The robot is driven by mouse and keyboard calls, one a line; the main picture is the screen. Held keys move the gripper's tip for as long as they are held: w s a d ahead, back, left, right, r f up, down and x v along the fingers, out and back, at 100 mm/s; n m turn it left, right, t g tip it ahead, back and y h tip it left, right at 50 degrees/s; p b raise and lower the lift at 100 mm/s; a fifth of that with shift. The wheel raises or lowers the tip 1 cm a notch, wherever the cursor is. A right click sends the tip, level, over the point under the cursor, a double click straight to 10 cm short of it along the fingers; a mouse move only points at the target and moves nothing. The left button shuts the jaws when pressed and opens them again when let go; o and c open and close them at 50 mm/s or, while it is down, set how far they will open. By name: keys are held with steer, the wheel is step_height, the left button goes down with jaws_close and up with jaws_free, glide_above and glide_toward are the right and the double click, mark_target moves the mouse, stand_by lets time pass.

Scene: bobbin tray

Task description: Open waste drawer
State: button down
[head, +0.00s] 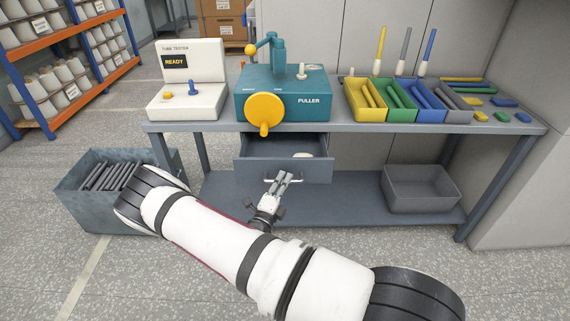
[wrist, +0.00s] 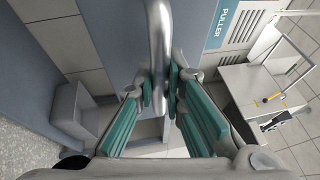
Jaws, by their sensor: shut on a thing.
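The waste drawer (head: 283,171) is under the bench below the teal puller machine (head: 283,92). It is partly pulled out, and something pale shows inside it. Its bar handle (wrist: 158,45) runs across its front. My gripper (head: 283,177) is at the drawer front, shut on the handle. In the wrist view my gripper (wrist: 160,88) has its teal-padded fingers on both sides of the metal bar. The drawer's full inside is hidden by its front panel.
A grey bin (head: 422,188) stands on the lower shelf at right. A crate of dark tubes (head: 88,204) stands on the floor at left. A tube tester (head: 188,88) and coloured trays (head: 367,111) are on the bench (head: 345,126). Floor in front is clear around my arm.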

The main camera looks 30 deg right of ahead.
steer(key=s+a+p, duration=0.1)
steer(key=s+a, duration=0.2)
steer(key=s, duration=0.2)
steer(key=shift+a, duration=0.35)
steer(key=shift+s, duration=0.1)
steer(key=c, duration=1.7)
jaws_free()
steer(key=shift+o, duration=0.2)
steer(key=v, duration=1.2)
steer(key=shift+f, duration=0.1)
